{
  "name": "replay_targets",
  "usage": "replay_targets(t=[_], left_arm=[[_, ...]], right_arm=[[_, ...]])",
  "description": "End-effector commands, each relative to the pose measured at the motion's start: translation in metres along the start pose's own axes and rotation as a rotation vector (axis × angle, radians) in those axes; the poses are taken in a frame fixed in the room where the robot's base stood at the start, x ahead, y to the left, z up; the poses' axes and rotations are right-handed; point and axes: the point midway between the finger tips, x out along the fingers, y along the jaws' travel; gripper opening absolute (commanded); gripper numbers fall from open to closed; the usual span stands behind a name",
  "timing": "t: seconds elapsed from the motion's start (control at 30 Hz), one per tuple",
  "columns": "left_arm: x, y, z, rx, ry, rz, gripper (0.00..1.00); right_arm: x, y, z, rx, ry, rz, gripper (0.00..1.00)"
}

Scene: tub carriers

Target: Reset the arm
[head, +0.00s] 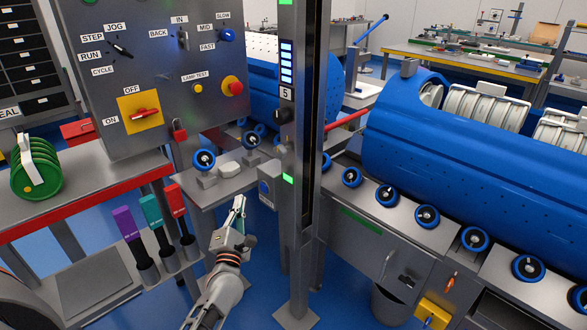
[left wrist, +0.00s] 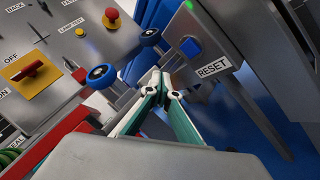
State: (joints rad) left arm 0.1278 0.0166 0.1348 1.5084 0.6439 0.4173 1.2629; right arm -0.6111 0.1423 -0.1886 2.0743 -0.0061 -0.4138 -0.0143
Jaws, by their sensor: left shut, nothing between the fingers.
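My left gripper (head: 239,204) is in the lower middle of the head view, pointing up and away, its green-sided fingers shut and empty. In the left wrist view its closed fingertips (left wrist: 163,76) lie below and left of a blue button (left wrist: 190,47). The button sits on a grey box (left wrist: 225,45) with a white RESET label (left wrist: 213,67). In the head view the blue button (head: 264,187) is on the box beside the grey post, just right of the fingertips. A gap shows between fingertips and button in the wrist view. My right gripper is not in view.
A grey post (head: 300,240) stands right of my gripper. A control panel (head: 160,70) with knobs and a red button (head: 232,86) is at upper left. Blue-wheeled rollers (head: 204,160) and coloured handles (head: 175,200) are nearby. Blue floor shows below.

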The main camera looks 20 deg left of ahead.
Motion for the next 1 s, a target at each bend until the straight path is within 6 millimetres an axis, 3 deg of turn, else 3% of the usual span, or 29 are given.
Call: replay_targets(t=[0.17, 0.27, 0.33, 0.47, 0.6, 0.7, 0.8, 0.9, 1.0], left_arm=[[-0.003, -0.002, 0.001, 0.021, -0.006, -0.009, 0.00], [-0.018, -0.011, 0.009, 0.139, -0.042, -0.056, 0.00], [-0.041, -0.026, 0.019, 0.310, -0.099, -0.119, 0.00], [-0.113, -0.066, 0.039, 0.761, -0.279, -0.268, 0.00], [-0.203, -0.101, 0.049, 1.238, -0.525, -0.386, 0.00], [-0.269, -0.117, 0.050, 1.541, -0.721, -0.436, 0.00], [-0.327, -0.124, 0.048, 1.789, -0.910, -0.454, 0.00], [-0.371, -0.125, 0.044, 1.969, -1.068, -0.452, 0.00], [-0.398, -0.124, 0.041, 2.078, -1.171, -0.441, 0.00]], right_arm=[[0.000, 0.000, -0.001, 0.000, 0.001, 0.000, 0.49], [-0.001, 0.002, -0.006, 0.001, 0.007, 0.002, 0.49], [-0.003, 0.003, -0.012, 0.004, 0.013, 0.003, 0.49], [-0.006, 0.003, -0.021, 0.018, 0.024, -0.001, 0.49], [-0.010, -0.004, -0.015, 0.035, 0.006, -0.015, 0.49], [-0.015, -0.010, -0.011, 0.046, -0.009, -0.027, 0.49], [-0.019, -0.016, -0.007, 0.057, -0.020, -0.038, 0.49], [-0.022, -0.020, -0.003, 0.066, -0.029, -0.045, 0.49], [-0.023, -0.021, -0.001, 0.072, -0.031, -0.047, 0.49]])
